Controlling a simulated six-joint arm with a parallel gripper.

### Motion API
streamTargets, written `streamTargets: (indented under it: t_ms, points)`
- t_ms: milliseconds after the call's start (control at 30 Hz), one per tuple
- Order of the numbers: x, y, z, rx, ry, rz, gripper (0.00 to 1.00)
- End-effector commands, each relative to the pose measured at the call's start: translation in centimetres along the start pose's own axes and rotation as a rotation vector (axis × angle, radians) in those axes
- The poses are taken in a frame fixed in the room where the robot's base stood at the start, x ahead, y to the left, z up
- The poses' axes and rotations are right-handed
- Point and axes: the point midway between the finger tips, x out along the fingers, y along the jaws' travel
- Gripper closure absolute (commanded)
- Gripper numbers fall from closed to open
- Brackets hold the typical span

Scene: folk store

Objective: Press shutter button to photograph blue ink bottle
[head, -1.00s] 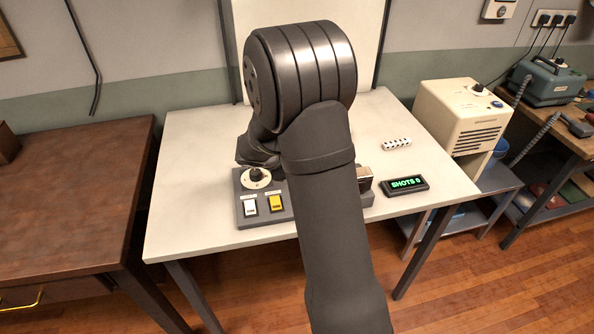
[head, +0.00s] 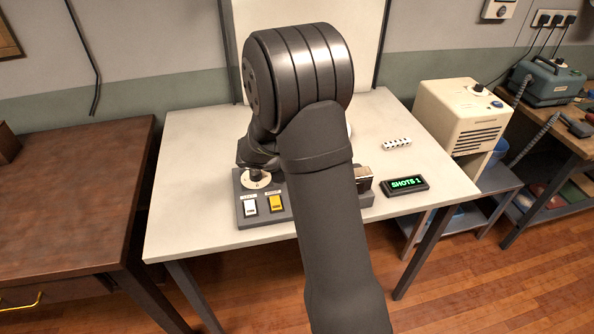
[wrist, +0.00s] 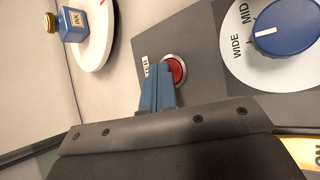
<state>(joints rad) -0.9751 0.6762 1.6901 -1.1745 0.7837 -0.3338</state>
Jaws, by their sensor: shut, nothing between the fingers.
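In the wrist view my gripper (wrist: 160,92) is shut and empty, its blue fingertips at the near edge of the red shutter button (wrist: 174,70). They overlap its rim; I cannot tell whether they still touch it. The button sits in a metal ring on the grey control panel (wrist: 200,40). The blue ink bottle (wrist: 75,24), with a gold cap and an INK label, is on a white round plate (wrist: 98,40) at the upper left. In the head view my arm hides the gripper, button and bottle. The counter display (head: 405,184) reads SHOTS 1.
A blue zoom dial (wrist: 284,27) marked WIDE and MID is right of the button. The panel also has a white switch (head: 249,206), a yellow switch (head: 276,204) and a black knob (head: 256,174).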

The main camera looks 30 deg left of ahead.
Motion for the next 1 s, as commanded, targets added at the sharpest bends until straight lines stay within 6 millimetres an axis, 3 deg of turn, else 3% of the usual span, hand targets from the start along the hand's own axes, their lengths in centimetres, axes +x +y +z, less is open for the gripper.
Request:
streamTargets:
  t_ms: [767, 1000]
  points:
    - [-1.3, 0.9, 0.9, 0.0, 0.0, 0.0, 1.0]
    - [-2.8, 2.0, 2.0, 0.003, 0.0, 0.002, 1.0]
